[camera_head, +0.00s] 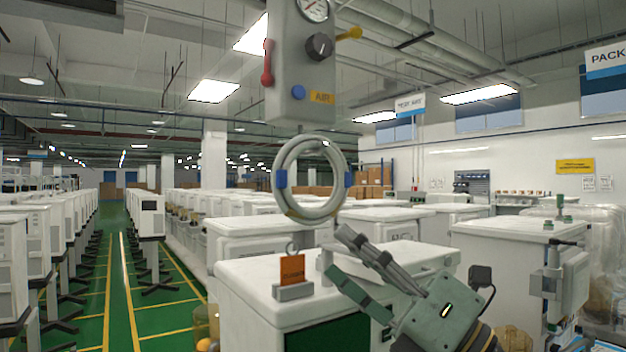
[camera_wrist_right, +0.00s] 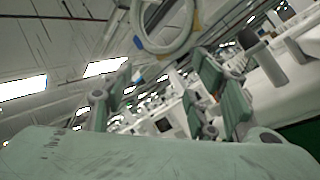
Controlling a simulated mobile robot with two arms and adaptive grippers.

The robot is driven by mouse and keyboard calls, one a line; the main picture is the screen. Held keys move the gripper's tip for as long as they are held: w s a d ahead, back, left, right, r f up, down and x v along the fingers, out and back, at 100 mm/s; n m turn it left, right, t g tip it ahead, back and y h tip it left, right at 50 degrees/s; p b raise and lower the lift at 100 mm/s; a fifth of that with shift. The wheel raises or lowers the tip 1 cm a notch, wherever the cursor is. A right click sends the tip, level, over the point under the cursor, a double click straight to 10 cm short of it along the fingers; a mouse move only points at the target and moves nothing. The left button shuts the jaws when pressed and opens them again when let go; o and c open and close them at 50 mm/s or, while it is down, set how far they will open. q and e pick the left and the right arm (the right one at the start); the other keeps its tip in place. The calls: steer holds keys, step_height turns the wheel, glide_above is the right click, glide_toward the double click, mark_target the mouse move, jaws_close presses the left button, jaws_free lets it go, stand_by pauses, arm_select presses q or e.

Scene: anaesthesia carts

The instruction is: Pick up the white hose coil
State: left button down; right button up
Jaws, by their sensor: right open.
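The white hose coil (camera_head: 312,214) hangs as an upright ring under a grey air panel in the head view, with blue ties on its left and right sides. In the right wrist view, its lower arc (camera_wrist_right: 165,49) shows at the top, beyond the fingers. My right gripper (camera_head: 341,257) is open and empty, below and to the right of the coil, apart from it. Its two fingers (camera_wrist_right: 165,78) are spread in the wrist view. My left gripper is not in view.
The air panel (camera_head: 291,60) has a gauge, a dark knob and a red lever. White carts stand below and around; the nearest cart (camera_head: 262,280) carries a small block with an orange tag (camera_head: 292,268). A green aisle (camera_head: 125,290) runs along the left.

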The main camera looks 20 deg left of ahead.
steer(key=s+a+r+n+g+h, duration=0.1)
steer(key=s+a+r+n+h, duration=0.15)
steer(key=a+n, duration=0.2)
steer(key=n+t+h, duration=0.1)
steer(key=t+h, duration=0.7)
steer(key=h, duration=0.1)
glide_toward(340, 171)
steer(key=w, duration=0.1)
steer(key=p+x, duration=0.2)
steer(key=x, duration=0.1)
steer(key=shift+a, duration=0.25)
steer(key=p+x, duration=0.3)
steer(key=p, duration=0.1)
steer(key=shift+a+r, duration=0.15)
steer(key=shift+r, duration=0.1)
steer(key=shift+w+a, duration=0.2)
steer(key=shift+w, duration=0.15)
steer(key=shift+w+a+f+p, duration=0.3)
steer(key=shift+s+d, duration=0.1)
steer(key=c, duration=0.4)
jaws_close()
